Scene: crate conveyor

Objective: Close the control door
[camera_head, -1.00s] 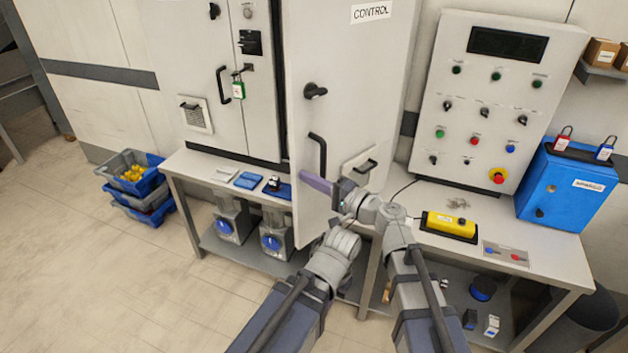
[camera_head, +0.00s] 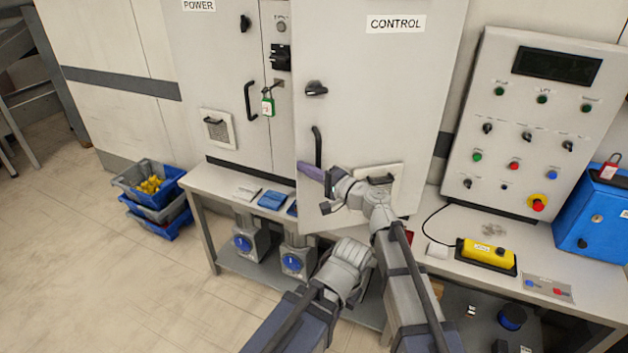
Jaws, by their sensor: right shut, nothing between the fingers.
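The control door (camera_head: 385,95) is a pale grey panel with a CONTROL label at its top. It carries a black knob (camera_head: 316,89) and a black bar handle (camera_head: 317,147) near its left edge. It stands ajar, its left edge in front of the cabinet. My right gripper (camera_head: 308,171) is shut and empty, at the door's lower left just below the bar handle. I cannot tell whether it touches the door. My left arm shows at the bottom, but its gripper fingers cannot be made out.
The power door (camera_head: 226,75) at left is shut, with a green padlock (camera_head: 267,106). A bench holds a yellow control box (camera_head: 486,254) and a blue cabinet (camera_head: 591,222). Blue and grey crates (camera_head: 152,188) stand on the floor at left, with clear floor before them.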

